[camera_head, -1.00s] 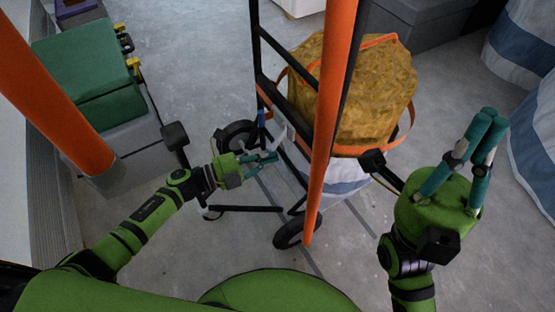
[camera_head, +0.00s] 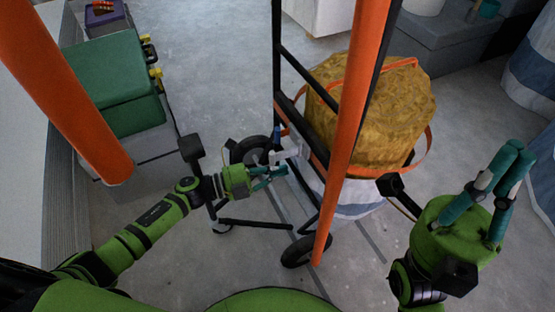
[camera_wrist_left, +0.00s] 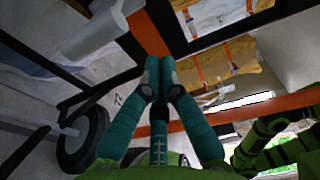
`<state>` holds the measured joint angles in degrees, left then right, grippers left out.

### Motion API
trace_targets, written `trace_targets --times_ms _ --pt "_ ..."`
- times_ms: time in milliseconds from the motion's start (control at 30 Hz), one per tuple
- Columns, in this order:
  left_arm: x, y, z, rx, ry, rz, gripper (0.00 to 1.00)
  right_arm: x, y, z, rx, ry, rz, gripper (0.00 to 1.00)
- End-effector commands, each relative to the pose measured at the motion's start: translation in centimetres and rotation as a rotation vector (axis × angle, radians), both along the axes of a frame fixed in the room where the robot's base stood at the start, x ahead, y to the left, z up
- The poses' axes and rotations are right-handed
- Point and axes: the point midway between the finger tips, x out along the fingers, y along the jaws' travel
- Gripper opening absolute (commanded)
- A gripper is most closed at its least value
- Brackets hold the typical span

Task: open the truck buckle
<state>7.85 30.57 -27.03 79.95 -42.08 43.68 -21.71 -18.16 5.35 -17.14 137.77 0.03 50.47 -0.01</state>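The hand truck stands mid-view with black rails and orange posts (camera_head: 347,130). A small pale grey part (camera_head: 284,156), perhaps the buckle, sits on its left side below a blue piece (camera_head: 277,134). A pale part, perhaps the same one, also shows in the left wrist view (camera_wrist_left: 92,35). My left gripper (camera_head: 280,174) is just below the pale part. Its teal fingertips are close together; I see nothing clearly held, and contact is unclear. My right gripper (camera_head: 519,153) points up at the right, away from the truck, empty, fingertips together.
A yellow-brown sack (camera_head: 375,110) with an orange strap (camera_head: 345,80) sits on the truck. Black wheels (camera_head: 297,252) stand on the grey floor. A green case (camera_head: 105,85) is at the left. Grey boxes (camera_head: 440,45) are at the back right.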

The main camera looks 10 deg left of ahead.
Motion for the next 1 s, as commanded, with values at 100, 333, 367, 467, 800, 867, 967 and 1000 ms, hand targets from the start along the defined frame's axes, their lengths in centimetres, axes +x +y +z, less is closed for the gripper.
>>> trace_targets --times_ms 100,333,367,467,800,867,967,1000 --pt "-0.1 0.0 1.9 0.002 -0.003 -0.002 0.00 0.0 0.0 0.0 -0.002 0.000 0.001 0.00" --pt "-0.1 0.0 6.4 0.003 -0.004 -0.003 0.00 0.0 0.1 -0.1 -0.003 0.001 0.002 0.00" --pt "-0.1 0.0 6.8 0.003 -0.003 -0.002 0.00 0.0 0.1 -0.1 -0.003 0.001 0.002 0.00" --pt "0.0 0.0 8.1 0.002 -0.002 -0.001 0.00 0.0 0.1 -0.1 -0.004 0.002 0.002 0.00" --pt "0.0 0.0 9.0 0.000 0.002 0.001 0.00 0.0 0.1 -0.1 -0.004 0.002 0.002 0.00" --pt "0.0 0.0 9.0 0.000 0.001 0.001 0.00 0.0 0.1 -0.1 -0.004 0.002 0.002 0.00" --pt "0.0 0.0 9.0 -0.001 0.001 0.001 0.00 0.0 0.1 -0.1 -0.004 0.002 0.002 0.00" --pt "0.0 0.0 9.0 -0.001 0.001 0.001 0.00 0.0 0.1 -0.1 -0.004 0.002 0.002 0.00"
